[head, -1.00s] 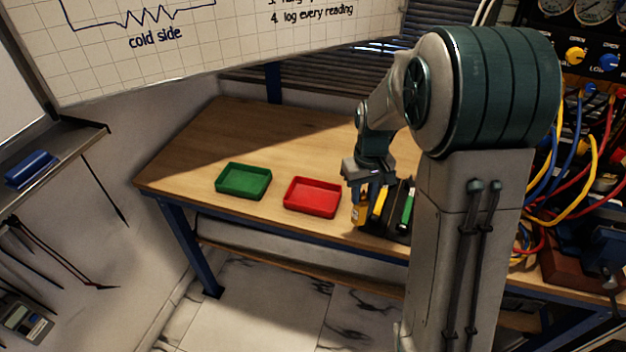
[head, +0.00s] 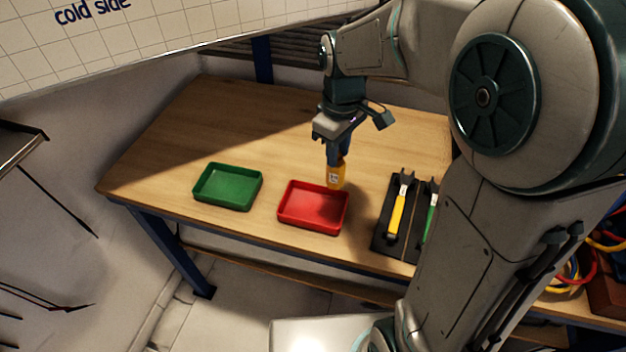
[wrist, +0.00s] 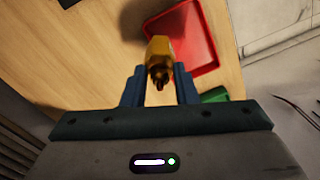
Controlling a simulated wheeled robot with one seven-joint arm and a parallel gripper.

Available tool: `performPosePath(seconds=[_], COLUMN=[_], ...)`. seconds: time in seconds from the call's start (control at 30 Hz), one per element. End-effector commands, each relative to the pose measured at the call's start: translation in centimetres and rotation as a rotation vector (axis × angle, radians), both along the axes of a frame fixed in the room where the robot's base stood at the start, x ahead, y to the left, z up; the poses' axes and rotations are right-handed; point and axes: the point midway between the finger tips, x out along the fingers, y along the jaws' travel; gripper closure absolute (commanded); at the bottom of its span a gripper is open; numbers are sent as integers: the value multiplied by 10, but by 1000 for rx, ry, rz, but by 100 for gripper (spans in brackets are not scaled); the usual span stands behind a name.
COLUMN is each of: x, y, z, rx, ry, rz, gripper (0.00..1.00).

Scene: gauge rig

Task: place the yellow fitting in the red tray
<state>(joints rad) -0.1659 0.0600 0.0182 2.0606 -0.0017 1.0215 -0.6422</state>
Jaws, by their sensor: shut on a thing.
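The yellow fitting (head: 337,175) is held upright between the fingers of my gripper (head: 338,158), which is shut on it. In the head view the fitting hangs at the back right corner of the red tray (head: 312,222), and its lower end overlaps the tray's back rim. In the wrist view the fitting (wrist: 159,52) sits between the blue fingers (wrist: 160,88), with the red tray (wrist: 207,48) just beyond it. The red tray looks empty. I cannot tell the exact height of the fitting above the table.
A green tray (head: 228,187) stands left of the red one and looks empty. A black holder (head: 383,238) with a yellow-handled tool (head: 397,214) and a green-handled tool (head: 431,224) lies to the right. The back and left of the wooden table (head: 215,120) are clear.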

Motion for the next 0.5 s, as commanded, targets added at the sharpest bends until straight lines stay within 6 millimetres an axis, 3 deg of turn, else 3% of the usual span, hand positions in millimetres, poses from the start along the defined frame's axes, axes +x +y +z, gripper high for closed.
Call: performPosePath(seconds=[0.2, 0.5], x=[-13, -17], y=[39, 50], z=[-25, -50], rx=[0, 0], ry=[1, 3], rz=[1, -5], gripper=[100, 100])
